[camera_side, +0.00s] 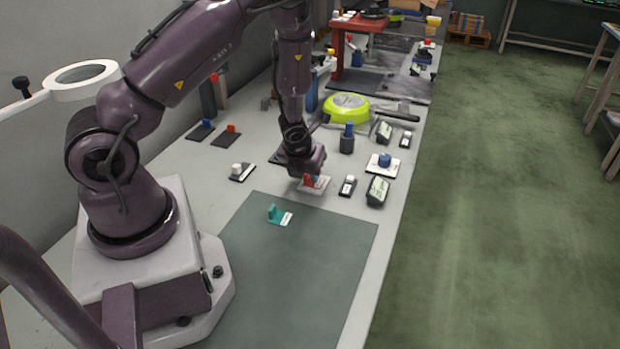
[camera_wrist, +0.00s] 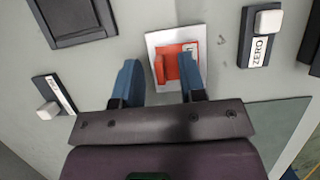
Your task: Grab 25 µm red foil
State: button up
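The red foil piece (camera_wrist: 179,49) lies on a white card (camera_wrist: 152,40) with a small printed label, and a red tab (camera_wrist: 160,68) stands up from it. In the side view the red piece (camera_side: 309,181) is partly hidden under my gripper (camera_side: 311,174). In the wrist view my gripper (camera_wrist: 160,78) has its two blue fingers apart. The foil's thickness marking is not readable.
A teal piece with a white label (camera_side: 279,215) lies on the grey-green mat (camera_side: 290,270). A ZERO button block (camera_wrist: 261,35) stands right of the card, another button block (camera_wrist: 52,95) left. A dark plate (camera_wrist: 75,20) lies beyond. A yellow-green round device (camera_side: 346,108) stands behind.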

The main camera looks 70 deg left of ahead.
grip_shut()
jog(key=shift+r, duration=0.1)
